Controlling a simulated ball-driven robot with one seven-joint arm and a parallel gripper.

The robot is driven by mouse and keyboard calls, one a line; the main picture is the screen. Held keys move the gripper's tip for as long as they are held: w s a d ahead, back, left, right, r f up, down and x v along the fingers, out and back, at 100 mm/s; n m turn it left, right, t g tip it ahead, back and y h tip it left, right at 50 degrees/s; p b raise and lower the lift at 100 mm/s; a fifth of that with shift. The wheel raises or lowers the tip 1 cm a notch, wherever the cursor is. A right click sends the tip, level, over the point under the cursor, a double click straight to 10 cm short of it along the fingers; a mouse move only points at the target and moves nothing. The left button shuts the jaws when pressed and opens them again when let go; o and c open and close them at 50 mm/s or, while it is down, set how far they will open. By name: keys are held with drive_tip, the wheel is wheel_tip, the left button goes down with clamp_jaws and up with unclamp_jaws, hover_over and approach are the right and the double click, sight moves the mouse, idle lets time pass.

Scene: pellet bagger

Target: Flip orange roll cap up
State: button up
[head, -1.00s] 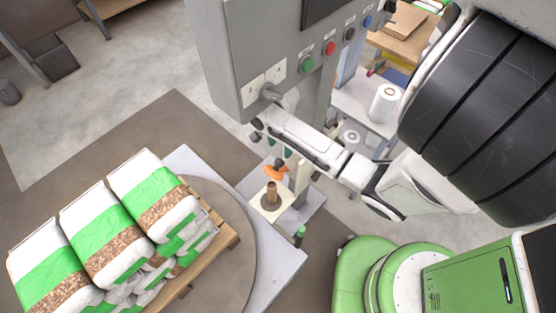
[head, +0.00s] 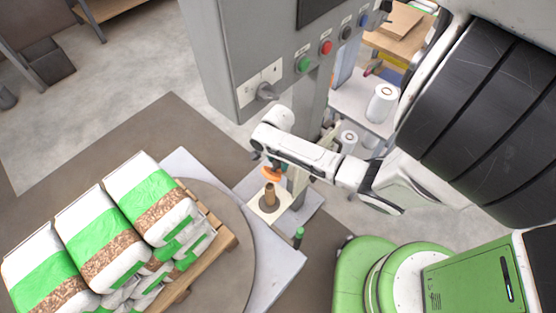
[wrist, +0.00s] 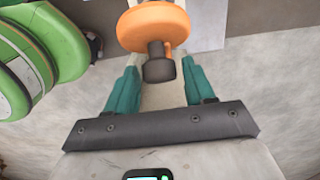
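The orange roll cap (wrist: 153,26) is a round orange disc with a dark hub, near the top middle of the wrist view. It shows small and partly covered by my arm in the head view (head: 271,174), just above the brown core on its pale square plate. My gripper (wrist: 155,82) has teal fingers spread apart, one on each side below the cap, with a dark knob (wrist: 159,70) between them. I see no contact between the fingers and the cap. In the head view the gripper is largely hidden under my arm.
A grey control cabinet (head: 235,60) with coloured buttons and a rotary switch (head: 266,92) stands behind my arm. A pallet stacked with green-and-white bags (head: 140,200) sits on a round turntable (head: 238,265) at left. White rolls (head: 381,103) stand on a shelf at right.

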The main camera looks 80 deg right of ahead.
clamp_jaws()
idle(0.4)
drive_tip(key=shift+s+d+y, duration=0.2)
drive_tip(key=shift+d+y, duration=0.05)
drive_tip(key=shift+y, duration=0.05)
drive_tip(key=shift+s+d+r+t+y+b, duration=0.15)
drive_tip(key=shift+d+t+y+b, duration=0.15)
drive_tip(key=shift+d+t+y, duration=0.1)
drive_tip(key=shift+o, duration=1)
unclamp_jaws()
wheel_tip(320, 180, up, 7)
drive_tip(key=shift+s+d+r, duration=0.2)
drive_tip(key=shift+s+d, duration=0.1)
drive_tip(key=shift+d, duration=0.1)
